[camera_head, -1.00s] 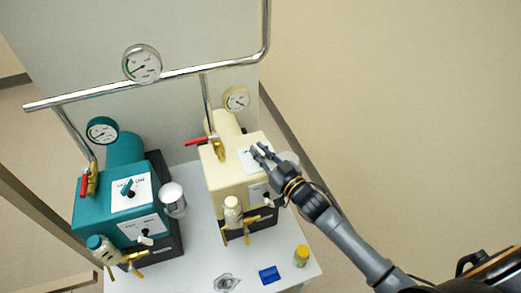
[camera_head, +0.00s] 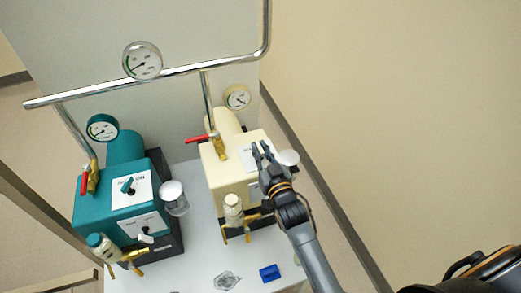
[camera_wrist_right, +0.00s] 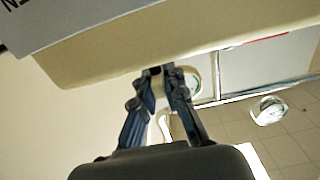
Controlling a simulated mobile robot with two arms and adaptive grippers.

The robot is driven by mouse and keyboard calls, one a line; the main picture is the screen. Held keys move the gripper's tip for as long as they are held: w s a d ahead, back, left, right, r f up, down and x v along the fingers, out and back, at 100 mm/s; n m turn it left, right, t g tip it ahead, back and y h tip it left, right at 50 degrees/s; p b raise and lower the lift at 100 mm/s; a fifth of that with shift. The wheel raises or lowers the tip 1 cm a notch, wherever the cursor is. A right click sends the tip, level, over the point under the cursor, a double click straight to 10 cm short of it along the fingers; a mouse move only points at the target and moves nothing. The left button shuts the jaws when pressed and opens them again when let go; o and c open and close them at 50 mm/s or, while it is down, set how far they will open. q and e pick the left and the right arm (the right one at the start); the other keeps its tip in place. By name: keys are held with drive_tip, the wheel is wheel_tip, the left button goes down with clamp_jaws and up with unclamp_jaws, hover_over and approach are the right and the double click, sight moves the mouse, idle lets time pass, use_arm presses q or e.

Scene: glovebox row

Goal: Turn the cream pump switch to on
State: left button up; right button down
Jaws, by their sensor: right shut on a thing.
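The cream pump (camera_head: 232,172) stands on the right side of the white table, with a white switch plate (camera_head: 247,157) on its sloped top. My right gripper (camera_head: 262,148) reaches over this plate from below. Its fingers are closed on the cream pump switch, which they hide, so its setting cannot be read. In the right wrist view my right gripper's fingertips (camera_wrist_right: 164,70) meet at the edge of the cream housing (camera_wrist_right: 110,55). Part of a lettered plate (camera_wrist_right: 40,22) shows at top left there. My left gripper is not in view.
A teal pump (camera_head: 92,205) with its own switch (camera_head: 128,187) stands to the left. Red-handled valves, gauges and a steel pipe (camera_head: 200,72) are behind. A jar (camera_head: 233,208) sits at the cream pump's front. A blue object (camera_head: 270,273) lies on the table (camera_head: 203,255).

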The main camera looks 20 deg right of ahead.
drive_tip(key=shift+r, duration=0.1)
drive_tip(key=c, duration=1.4)
unclamp_jaws()
drive_tip(key=shift+s, duration=0.25)
drive_tip(key=s, duration=1.1)
drive_tip(key=shift+s+d, duration=0.25)
